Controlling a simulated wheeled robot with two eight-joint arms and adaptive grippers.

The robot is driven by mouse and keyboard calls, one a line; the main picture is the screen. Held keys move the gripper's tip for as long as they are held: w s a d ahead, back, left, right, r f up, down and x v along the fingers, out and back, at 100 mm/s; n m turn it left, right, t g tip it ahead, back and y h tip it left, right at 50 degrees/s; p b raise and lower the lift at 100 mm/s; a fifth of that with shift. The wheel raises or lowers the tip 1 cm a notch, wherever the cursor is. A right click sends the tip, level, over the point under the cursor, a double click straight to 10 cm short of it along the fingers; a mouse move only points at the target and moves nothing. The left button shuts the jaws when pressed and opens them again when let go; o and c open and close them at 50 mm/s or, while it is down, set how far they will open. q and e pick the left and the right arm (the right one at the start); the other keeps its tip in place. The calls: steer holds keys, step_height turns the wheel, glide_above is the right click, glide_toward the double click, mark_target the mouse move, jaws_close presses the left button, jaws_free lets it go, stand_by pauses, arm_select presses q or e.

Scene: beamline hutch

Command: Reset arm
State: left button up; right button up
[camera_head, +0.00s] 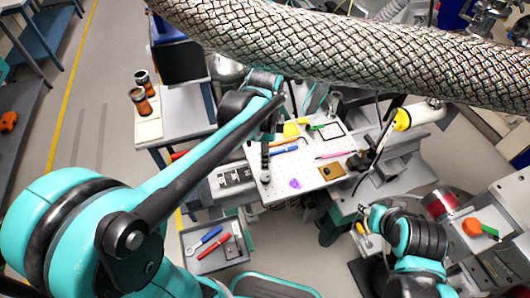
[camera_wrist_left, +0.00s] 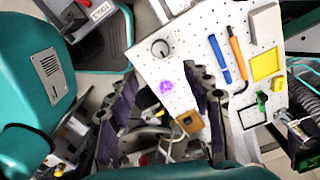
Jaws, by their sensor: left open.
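My left arm reaches from the left across the head view, and its dark end hangs over the back left part of the perforated board (camera_head: 311,174). In the left wrist view my left gripper (camera_wrist_left: 168,112) is open, with its two dark fingers apart and nothing seen between their tips. A small purple piece (camera_head: 295,183) lies on the board; it also shows in the left wrist view (camera_wrist_left: 166,87). My right arm comes in from the lower right; its gripper (camera_head: 364,209) is near the board's right front corner, too small to read.
A thick braided hose (camera_head: 330,50) crosses above. A tray (camera_head: 188,246) holds red and blue tools.

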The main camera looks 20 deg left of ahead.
stand_by(0.4)
arm_select(q)
steer(key=s+a+n+t, duration=0.4)
steer(key=s+n+t, duration=0.3)
steer(key=n, duration=0.8)
steer(key=s, duration=0.3)
steer(key=shift+a+r, duration=0.15)
steer(key=shift+r, duration=0.25)
steer(key=shift+s, duration=0.1)
